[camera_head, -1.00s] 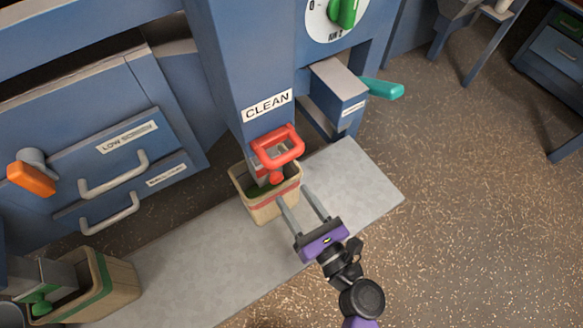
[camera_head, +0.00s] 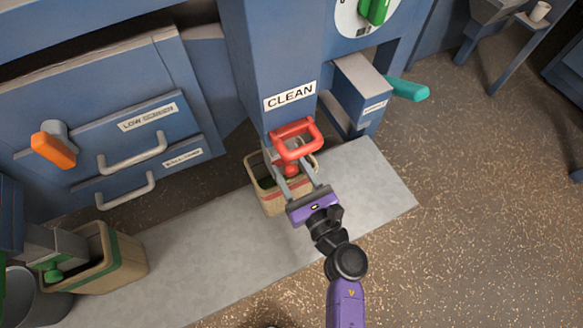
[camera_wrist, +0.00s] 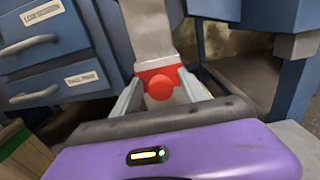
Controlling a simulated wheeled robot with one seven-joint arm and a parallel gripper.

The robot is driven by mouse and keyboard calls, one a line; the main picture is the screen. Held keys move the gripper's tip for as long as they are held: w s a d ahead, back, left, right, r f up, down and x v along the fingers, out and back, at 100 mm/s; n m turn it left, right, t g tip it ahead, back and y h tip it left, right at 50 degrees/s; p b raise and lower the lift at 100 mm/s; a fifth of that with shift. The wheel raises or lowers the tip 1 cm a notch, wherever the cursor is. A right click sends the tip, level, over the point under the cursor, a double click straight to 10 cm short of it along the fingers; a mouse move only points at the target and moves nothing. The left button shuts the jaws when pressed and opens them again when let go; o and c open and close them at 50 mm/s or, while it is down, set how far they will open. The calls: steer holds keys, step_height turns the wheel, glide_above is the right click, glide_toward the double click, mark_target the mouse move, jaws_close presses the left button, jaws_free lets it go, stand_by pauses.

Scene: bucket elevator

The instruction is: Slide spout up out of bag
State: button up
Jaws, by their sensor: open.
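The spout's red handle (camera_head: 296,139) juts out below the CLEAN label on the blue column. In the wrist view a red block with a round knob (camera_wrist: 160,86) shows on the grey spout (camera_wrist: 149,28). The tan bag (camera_head: 272,200) with a red band stands under the column, and the spout's lower end is hidden in it. My gripper (camera_head: 299,172) is open, its two fingers reaching over the bag to just below the red handle. In the wrist view the fingers (camera_wrist: 160,90) lie on either side of the red knob. I cannot tell whether they touch it.
A second tan bag (camera_head: 110,262) with a green band stands at the lower left. A teal lever (camera_head: 408,89) sticks out at the right. Drawers with grey handles (camera_head: 132,155) and an orange lever (camera_head: 54,150) are at the left. The floor at the right is clear.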

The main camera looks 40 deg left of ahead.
jaws_close()
stand_by(1.4)
